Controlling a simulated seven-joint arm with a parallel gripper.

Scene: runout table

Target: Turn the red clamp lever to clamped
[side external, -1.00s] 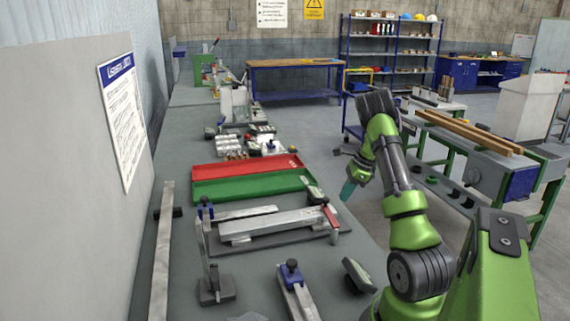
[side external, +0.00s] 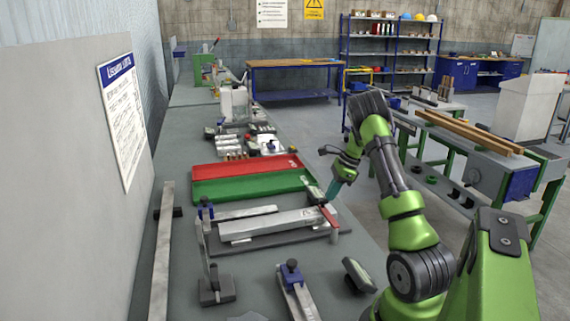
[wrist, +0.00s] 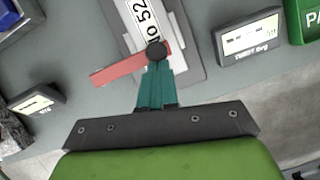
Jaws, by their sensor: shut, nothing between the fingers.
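The red clamp lever (side external: 330,219) sits at the right end of the pale bar fixture (side external: 280,223) on the bench. In the wrist view the lever (wrist: 117,70) runs from a dark round knob (wrist: 156,50) out to the left and slightly down. A plate marked "No 52" (wrist: 142,18) lies beyond the knob.
Red (side external: 231,172) and green (side external: 245,188) trays lie behind the fixture. A blue-knobbed clamp (side external: 292,280) and a dark block (side external: 358,275) stand in front. In the wrist view, small labelled boxes stand right (wrist: 248,38) and left (wrist: 38,102).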

